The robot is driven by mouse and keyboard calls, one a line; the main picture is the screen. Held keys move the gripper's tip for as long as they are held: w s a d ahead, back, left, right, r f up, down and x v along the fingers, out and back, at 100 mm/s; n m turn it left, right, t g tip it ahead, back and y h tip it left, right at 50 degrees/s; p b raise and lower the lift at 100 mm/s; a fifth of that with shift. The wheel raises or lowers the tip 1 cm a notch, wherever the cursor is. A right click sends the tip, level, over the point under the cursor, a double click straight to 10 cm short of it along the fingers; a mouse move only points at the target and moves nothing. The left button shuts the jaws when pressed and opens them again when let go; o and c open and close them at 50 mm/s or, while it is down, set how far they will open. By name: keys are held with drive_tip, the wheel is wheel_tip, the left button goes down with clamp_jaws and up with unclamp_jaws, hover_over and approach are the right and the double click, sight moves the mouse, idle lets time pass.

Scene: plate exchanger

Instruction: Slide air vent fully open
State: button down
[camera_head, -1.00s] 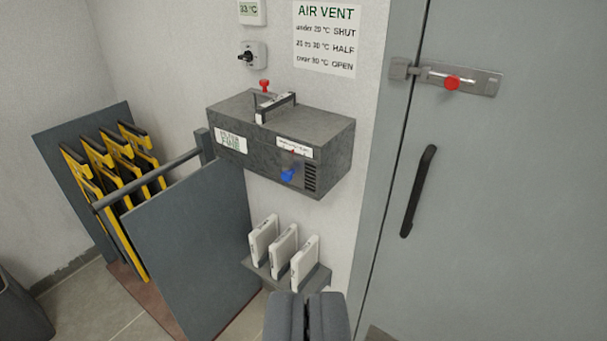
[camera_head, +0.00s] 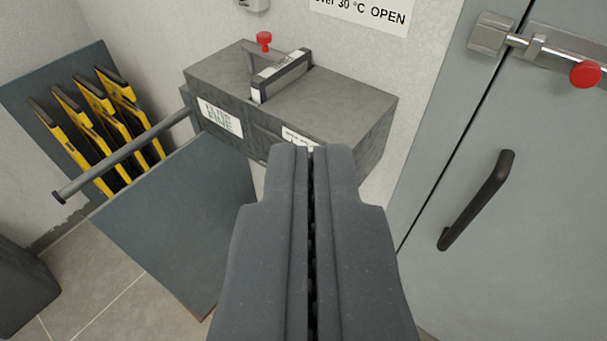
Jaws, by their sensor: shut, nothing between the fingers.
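The grey vent box (camera_head: 345,95) is on the wall in the upper middle. A filter with a pale label (camera_head: 282,73) sticks out of its top, with a red knob (camera_head: 264,40) behind it. A "FINE" label (camera_head: 221,118) is on its front. My gripper (camera_head: 312,150) is shut and empty, with its fingertips in front of the right part of the box front. Contact cannot be told. It hides most of a small front label (camera_head: 299,138), and the blue knob and slotted grille are not visible now.
A grey door (camera_head: 540,150) with a black handle (camera_head: 477,200) and a red-knobbed bolt (camera_head: 585,74) is at right. Yellow-edged plates (camera_head: 85,120), a bar (camera_head: 125,153) and a large grey panel (camera_head: 185,215) stand at left. The air vent sign (camera_head: 365,12) is cut off above.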

drive_tip(key=w+f+m+y+p, duration=0.2)
drive_tip(key=w+f+m+p, duration=0.3)
drive_tip(key=w+f, duration=0.45)
wheel_tip(320, 180, down, 18)
drive_tip(key=w+d+m+g+h+p, duration=0.1)
drive_tip(key=w+m+h+p, duration=0.2)
drive_tip(key=m, duration=0.7)
drive_tip(key=a+f+x, duration=0.1)
drive_tip(key=a+x, duration=0.1)
drive_tip(key=x, duration=1)
drive_tip(key=shift+a+b, duration=0.2)
drive_tip(key=shift+b, duration=0.1)
drive_tip(key=shift+w, duration=0.1)
